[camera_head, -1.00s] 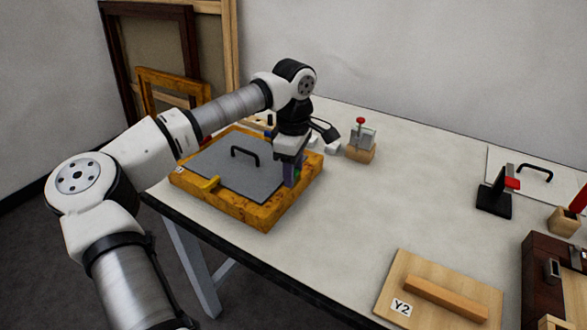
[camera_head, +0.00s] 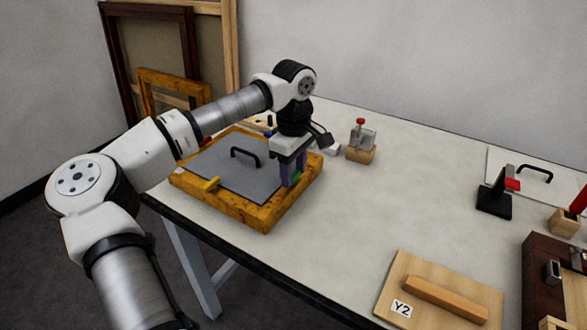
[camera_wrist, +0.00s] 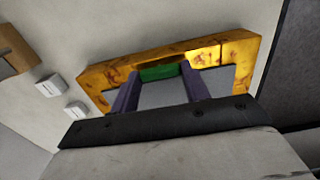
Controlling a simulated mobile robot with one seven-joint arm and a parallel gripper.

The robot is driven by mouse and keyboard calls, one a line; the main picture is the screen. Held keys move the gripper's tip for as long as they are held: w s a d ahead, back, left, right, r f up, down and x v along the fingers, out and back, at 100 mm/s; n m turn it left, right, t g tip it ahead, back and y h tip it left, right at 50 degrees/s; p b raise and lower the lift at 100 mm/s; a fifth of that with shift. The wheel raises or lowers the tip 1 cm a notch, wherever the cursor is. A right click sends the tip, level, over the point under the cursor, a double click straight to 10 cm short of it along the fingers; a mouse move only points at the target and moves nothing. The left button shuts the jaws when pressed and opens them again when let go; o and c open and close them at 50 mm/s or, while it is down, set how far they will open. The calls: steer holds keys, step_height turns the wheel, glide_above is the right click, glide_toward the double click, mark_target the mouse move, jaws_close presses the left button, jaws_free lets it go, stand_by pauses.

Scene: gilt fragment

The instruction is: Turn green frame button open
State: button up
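The green button (camera_head: 296,178) sits on the right side of the burl-yellow picture frame (camera_head: 262,214), which lies flat on the table around a grey panel. My gripper (camera_head: 292,181) points down over that side. Its two dark purple fingers are spread apart, one towards each end of the bar. In the wrist view, the green button (camera_wrist: 158,72) shows between the fingertips of my gripper (camera_wrist: 160,71). The fingers hide parts of the button, and I cannot tell whether they touch it or exactly how it is turned.
A black handle (camera_head: 245,154) stands on the grey panel. A yellow button (camera_head: 211,184) sits at the frame's front-left side. A wooden block with a red-topped clamp (camera_head: 361,150) stands behind and right of the frame. The table's middle is clear; the Y2 board (camera_head: 440,287) lies at the front right.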

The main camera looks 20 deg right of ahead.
mark_target(294, 175)
steer(key=o, duration=0.4)
step_height(294, 175, up, 14)
steer(key=shift+f+b, duration=0.1)
steer(key=shift+b, duration=0.55)
